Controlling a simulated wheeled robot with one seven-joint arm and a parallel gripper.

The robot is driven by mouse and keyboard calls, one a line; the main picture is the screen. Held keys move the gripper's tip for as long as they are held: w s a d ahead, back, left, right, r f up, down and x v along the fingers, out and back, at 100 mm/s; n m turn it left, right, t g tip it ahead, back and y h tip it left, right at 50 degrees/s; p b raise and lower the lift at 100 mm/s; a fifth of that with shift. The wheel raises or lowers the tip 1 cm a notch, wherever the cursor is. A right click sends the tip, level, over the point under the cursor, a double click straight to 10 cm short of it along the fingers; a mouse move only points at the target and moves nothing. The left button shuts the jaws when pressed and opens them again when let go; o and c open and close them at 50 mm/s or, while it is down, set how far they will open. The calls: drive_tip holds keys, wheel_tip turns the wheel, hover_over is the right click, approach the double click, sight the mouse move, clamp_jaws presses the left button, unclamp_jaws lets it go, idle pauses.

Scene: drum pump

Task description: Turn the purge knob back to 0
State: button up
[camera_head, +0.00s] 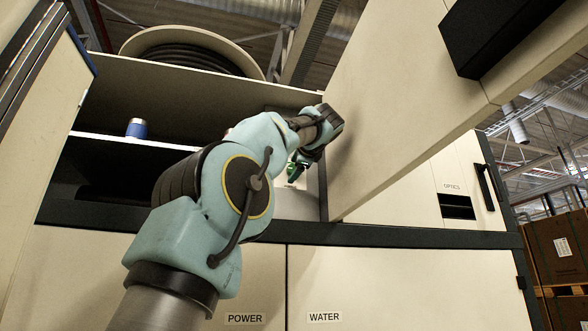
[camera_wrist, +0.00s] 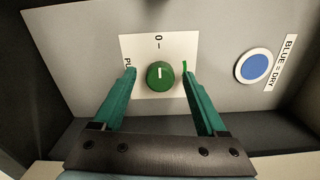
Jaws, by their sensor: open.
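The purge knob (camera_wrist: 160,75) is a round green knob on a white plate (camera_wrist: 158,42) in the wrist view. Its short white mark looks nearly upright, on the side towards the "0" and tick on the plate. My gripper (camera_wrist: 158,72) is open, with one green finger on each side of the knob and a visible gap on both sides. The left finger partly hides a label starting "PU". In the head view my gripper (camera_head: 298,168) reaches into the cabinet beside the open door; the knob cannot be made out there.
A blue round indicator (camera_wrist: 254,66) labelled "BLUE = DRY" sits right of the knob. The open cabinet door (camera_head: 400,110) stands close to the right of my arm. A blue and white canister (camera_head: 137,128) is on the shelf at left.

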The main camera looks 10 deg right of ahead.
drive_tip(key=s+d+b, duration=0.1)
drive_tip(key=s+b, duration=0.1)
drive_tip(key=s, duration=0.8)
drive_tip(key=shift+s, duration=0.2)
drive_tip(key=shift+s, duration=0.1)
